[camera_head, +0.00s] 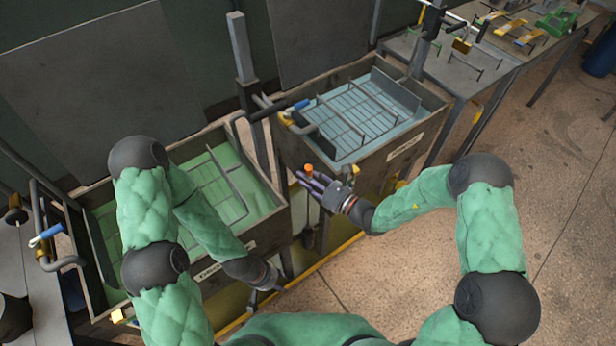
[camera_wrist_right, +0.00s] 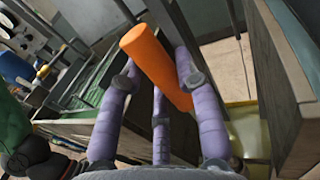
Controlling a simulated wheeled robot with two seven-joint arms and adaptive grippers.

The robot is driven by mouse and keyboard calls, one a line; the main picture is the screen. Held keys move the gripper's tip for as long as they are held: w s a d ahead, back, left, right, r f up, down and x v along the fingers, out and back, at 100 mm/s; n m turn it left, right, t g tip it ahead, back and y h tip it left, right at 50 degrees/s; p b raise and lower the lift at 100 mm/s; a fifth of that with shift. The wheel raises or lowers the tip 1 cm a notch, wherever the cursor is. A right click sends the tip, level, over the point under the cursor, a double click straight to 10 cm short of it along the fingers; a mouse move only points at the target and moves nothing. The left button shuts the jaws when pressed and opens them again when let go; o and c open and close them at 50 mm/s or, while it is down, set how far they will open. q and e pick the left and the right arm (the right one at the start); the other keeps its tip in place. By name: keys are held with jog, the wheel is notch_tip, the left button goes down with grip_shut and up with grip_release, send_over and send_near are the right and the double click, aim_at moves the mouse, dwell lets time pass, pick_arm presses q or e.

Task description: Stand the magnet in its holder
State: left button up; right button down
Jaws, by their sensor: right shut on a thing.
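The orange cylinder (camera_head: 308,169), which I take to be the magnet, is in my right gripper (camera_head: 312,183), between the two tanks. In the right wrist view the orange cylinder (camera_wrist_right: 155,65) lies tilted between the purple fingers of my right gripper (camera_wrist_right: 155,85), which are shut on it. Its lower end is partly hidden by a finger. My left gripper (camera_head: 266,292) is low by the front of the left tank, small and partly dark, so its opening is unclear. I cannot pick out the magnet's holder with certainty.
The left tank (camera_head: 270,232) holds green liquid and the right tank (camera_head: 375,165) holds pale blue liquid with a rack. A narrow gap lies between them. A grey table (camera_head: 440,78) with small parts stands at the back right. The floor (camera_head: 410,262) at the right is open.

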notch_tip(320, 180, down, 6)
jog(key=b, duration=0.4)
dwell(0.8)
jog(key=shift+f+b, duration=1.8)
jog(key=shift+f, duration=0.9)
jog(key=c, duration=0.8)
grip_release()
jog(key=v, duration=1.2)
